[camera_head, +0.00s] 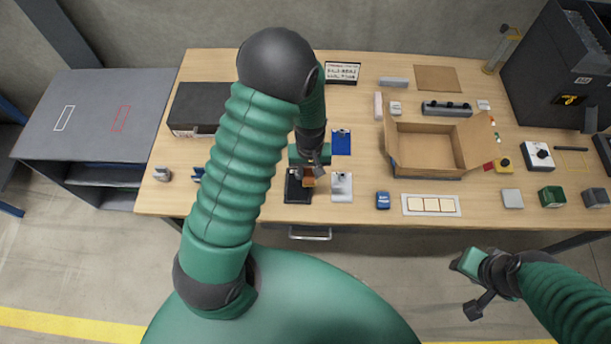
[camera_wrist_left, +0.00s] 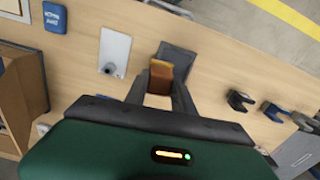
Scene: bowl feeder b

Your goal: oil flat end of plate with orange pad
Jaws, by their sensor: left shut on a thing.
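My left gripper (camera_head: 309,177) is shut on an orange-brown block-like pad (camera_head: 308,181), which also shows between the fingers in the left wrist view (camera_wrist_left: 160,77). The pad is over or beside a dark flat tray (camera_head: 297,190), seen behind it in the wrist view (camera_wrist_left: 180,58); I cannot tell whether they touch. A pale metal plate (camera_head: 342,186) lies just right of the gripper in the head view. In the wrist view the plate (camera_wrist_left: 115,48) has a small round knob near one end. My right gripper (camera_head: 473,283) hangs apart, off the table's front edge; its jaw opening is unclear.
An open cardboard box (camera_head: 427,173) stands right of the plate. A blue container (camera_head: 383,200) and a white tray with several squares (camera_head: 406,212) are near the front edge. A dark case (camera_head: 193,108) sits at the back left.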

